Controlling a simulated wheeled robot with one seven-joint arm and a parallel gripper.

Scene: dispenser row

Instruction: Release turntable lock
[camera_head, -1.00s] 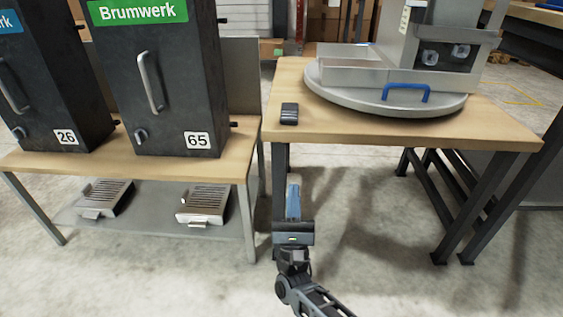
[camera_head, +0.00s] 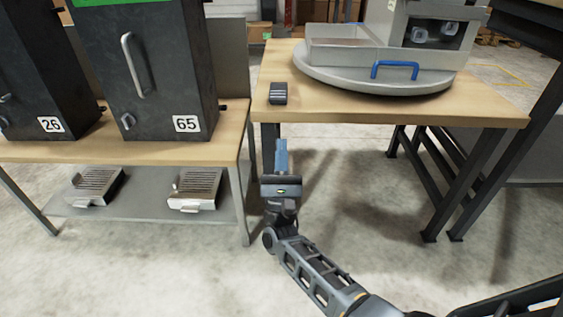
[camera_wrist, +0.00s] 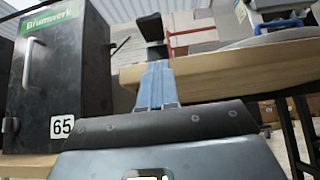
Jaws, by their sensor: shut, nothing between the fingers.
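The turntable (camera_head: 375,82) is a round grey disc on the wooden table (camera_head: 400,112), with a blue handle (camera_head: 395,68) at its front rim. A small black block (camera_head: 278,93), perhaps the lock, sits at the table's left front corner, apart from the disc. In the wrist view a dark block (camera_wrist: 157,52) stands above the table edge, just beyond the fingertips. My gripper (camera_head: 281,146) points at the table's left front corner, below and in front of the black block, and touches nothing. Its blue fingers (camera_wrist: 157,68) are shut and empty.
A grey machine with a tray (camera_head: 350,50) stands on the turntable. At left, black dispensers numbered 26 and 65 (camera_head: 165,75) stand on a bench (camera_head: 90,150), with slotted trays (camera_head: 195,188) on its lower shelf. A narrow gap separates bench and table. The floor in front is clear.

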